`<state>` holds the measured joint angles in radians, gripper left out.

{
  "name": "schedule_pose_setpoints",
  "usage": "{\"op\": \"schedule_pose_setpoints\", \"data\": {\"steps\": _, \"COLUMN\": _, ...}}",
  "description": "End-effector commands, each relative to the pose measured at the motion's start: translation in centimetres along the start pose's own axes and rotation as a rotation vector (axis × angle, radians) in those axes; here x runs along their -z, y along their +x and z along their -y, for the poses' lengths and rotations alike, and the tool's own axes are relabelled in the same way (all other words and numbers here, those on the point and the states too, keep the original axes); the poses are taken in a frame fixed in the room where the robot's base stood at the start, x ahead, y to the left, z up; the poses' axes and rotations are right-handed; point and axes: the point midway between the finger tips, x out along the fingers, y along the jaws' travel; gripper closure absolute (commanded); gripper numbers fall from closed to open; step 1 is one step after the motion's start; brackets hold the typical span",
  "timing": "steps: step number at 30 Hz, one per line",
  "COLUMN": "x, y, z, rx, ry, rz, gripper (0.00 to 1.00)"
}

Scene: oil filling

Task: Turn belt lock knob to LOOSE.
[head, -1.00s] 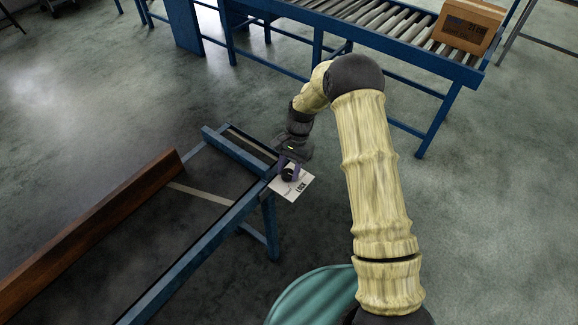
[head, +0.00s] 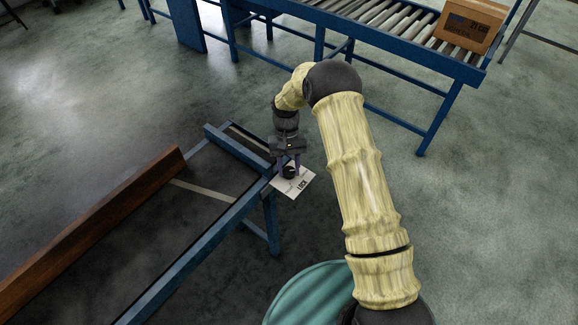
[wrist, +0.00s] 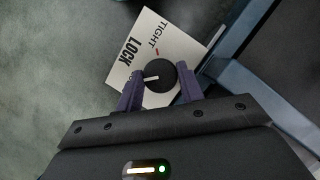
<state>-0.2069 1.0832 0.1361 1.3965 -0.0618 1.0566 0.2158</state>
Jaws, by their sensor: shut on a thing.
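The belt lock knob (wrist: 160,80) is a round black dial with a white pointer line, set on a white plate (wrist: 131,68) lettered LOCK and TIGHT. A small red mark shows near TIGHT. The pointer runs toward the left in the wrist view; any LOOSE lettering is hidden or out of view. My gripper (wrist: 160,92) has its two purple fingers on either side of the knob, shut on it. In the head view, my gripper (head: 288,170) comes down over the knob (head: 289,172) and the plate (head: 299,185) at the blue frame's corner.
The blue conveyor frame (head: 205,235) runs beside the plate, with a brown wooden rail (head: 95,232) at left. A roller conveyor (head: 375,25) with a cardboard box (head: 468,25) stands behind. The floor right of the plate is clear.

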Motion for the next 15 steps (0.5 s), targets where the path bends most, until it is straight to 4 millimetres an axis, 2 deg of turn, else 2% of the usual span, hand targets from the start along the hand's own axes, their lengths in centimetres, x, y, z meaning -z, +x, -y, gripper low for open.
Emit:
{"op": "schedule_pose_setpoints", "data": {"steps": 11, "x": 0.22, "y": -0.23, "z": -0.05, "rx": -0.001, "ry": -0.003, "rz": -0.01, "gripper": 0.85}}
{"op": "schedule_pose_setpoints", "data": {"steps": 12, "x": 0.21, "y": -0.23, "z": -0.05, "rx": -0.001, "ry": -0.003, "rz": -0.009, "gripper": 0.55}}
{"op": "schedule_pose_setpoints", "data": {"steps": 14, "x": 0.19, "y": -0.2, "z": -0.04, "rx": -0.001, "ry": -0.003, "rz": -0.008, "gripper": 0.43}}
{"op": "schedule_pose_setpoints", "data": {"steps": 15, "x": 0.16, "y": -0.18, "z": -0.03, "rx": -0.001, "ry": -0.003, "rz": -0.007, "gripper": 0.41}}
